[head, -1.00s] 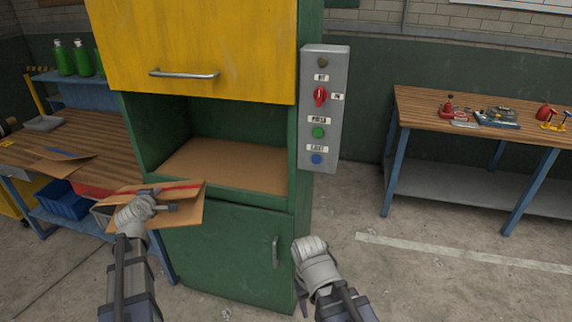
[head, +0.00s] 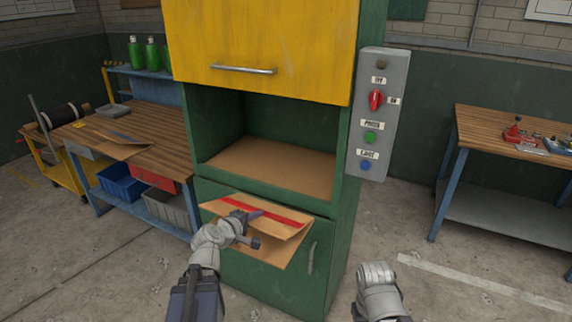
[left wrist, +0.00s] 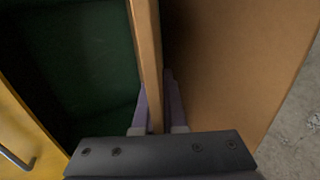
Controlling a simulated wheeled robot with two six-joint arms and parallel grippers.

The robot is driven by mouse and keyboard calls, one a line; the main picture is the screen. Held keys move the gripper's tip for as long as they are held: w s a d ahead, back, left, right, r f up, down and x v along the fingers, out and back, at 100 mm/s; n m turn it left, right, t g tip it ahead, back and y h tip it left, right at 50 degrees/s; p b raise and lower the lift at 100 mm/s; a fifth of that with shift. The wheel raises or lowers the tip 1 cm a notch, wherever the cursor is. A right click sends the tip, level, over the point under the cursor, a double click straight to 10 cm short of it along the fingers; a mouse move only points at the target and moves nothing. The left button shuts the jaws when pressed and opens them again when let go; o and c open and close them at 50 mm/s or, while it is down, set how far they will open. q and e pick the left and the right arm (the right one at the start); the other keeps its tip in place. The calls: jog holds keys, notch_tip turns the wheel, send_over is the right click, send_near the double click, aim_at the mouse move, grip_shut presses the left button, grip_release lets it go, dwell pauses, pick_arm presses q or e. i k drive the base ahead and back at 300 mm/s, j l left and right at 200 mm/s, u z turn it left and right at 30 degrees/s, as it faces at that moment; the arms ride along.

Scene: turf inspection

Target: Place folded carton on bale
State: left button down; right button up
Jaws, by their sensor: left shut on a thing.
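The folded carton (head: 270,212) is a tan sheet with a red stripe, folded into flaps. My left gripper (head: 248,222) is shut on its edge and holds it in the air before the green machine, just below the chamber opening. In the left wrist view the fingers (left wrist: 156,108) pinch a thin carton edge (left wrist: 146,60), with a broad carton face (left wrist: 235,70) to the right. The bale (head: 268,165) shows as a flat brown cardboard top inside the open chamber, with nothing on it. My right gripper (head: 377,275) is low right of the machine; its fingers cannot be made out.
The yellow door (head: 262,45) is raised above the opening. A control box (head: 370,115) with a red switch is on the right. Another bench (head: 515,160) stands right.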

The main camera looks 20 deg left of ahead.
aim_at(311, 170)
jog(key=i+l, duration=0.1)
jog(key=i, duration=0.5)
jog(key=i+l+z, duration=0.15)
jog(key=i+l, duration=0.3)
jog(key=i, duration=0.1)
